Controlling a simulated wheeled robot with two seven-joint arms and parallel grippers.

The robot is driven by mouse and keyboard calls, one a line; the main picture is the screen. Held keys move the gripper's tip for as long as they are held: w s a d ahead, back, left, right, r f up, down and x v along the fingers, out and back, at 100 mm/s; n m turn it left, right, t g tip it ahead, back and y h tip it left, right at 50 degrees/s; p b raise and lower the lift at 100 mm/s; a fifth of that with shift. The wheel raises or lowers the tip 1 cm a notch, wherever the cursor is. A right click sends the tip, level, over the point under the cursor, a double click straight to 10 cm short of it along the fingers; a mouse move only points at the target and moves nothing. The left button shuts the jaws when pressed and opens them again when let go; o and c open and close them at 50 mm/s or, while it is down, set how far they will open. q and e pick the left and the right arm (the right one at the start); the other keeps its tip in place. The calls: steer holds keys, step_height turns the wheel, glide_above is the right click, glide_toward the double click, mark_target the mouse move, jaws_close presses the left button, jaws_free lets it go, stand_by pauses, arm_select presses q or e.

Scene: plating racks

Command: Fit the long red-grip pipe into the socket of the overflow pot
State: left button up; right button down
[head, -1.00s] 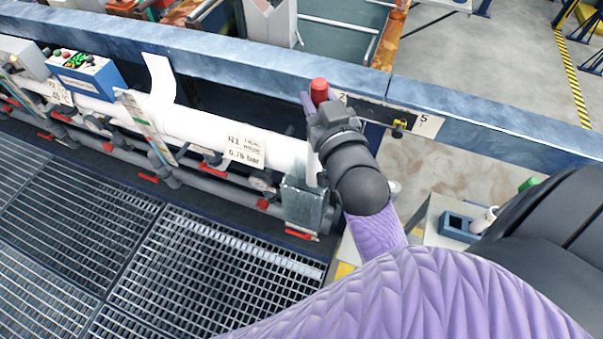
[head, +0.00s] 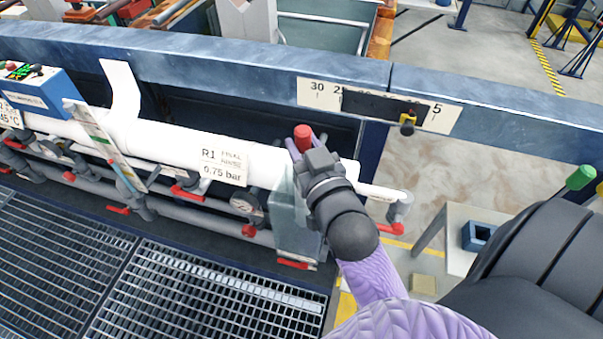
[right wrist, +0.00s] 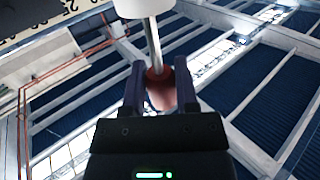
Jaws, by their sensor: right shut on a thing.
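My right gripper (head: 302,152) is shut on the red grip (head: 303,137) of the pipe, whose top stands up above the fingers. In the right wrist view the two dark fingers (right wrist: 160,85) close around the red grip (right wrist: 162,92). A thin grey metal shaft (right wrist: 153,45) runs from the grip to a white cylinder (right wrist: 143,6) at the top edge. A glassy grey-green box (head: 292,222), possibly the overflow pot, stands just below and left of my right gripper. Its socket and the pipe's lower end are hidden in the head view. My left gripper is not in view.
A thick white pipe (head: 165,140) with a pressure label (head: 224,166) runs along the tank wall, with red-handled valves below. A blue rail (head: 220,65) with a number scale (head: 322,91) lies behind. A small table (head: 458,255) holds a blue block (head: 478,235).

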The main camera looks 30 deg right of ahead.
step_height(320, 180, down, 7)
steer(key=b, duration=0.2)
steer(key=shift+b, duration=0.4)
steer(key=shift+f+b, duration=0.45)
steer(key=shift+f, duration=0.6)
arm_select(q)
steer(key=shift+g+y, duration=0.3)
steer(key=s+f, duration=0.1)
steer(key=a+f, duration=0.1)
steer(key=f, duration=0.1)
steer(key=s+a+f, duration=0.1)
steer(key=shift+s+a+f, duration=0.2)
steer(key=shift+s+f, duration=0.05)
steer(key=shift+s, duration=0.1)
arm_select(e)
steer(key=shift+c, duration=1.8)
jaws_free()
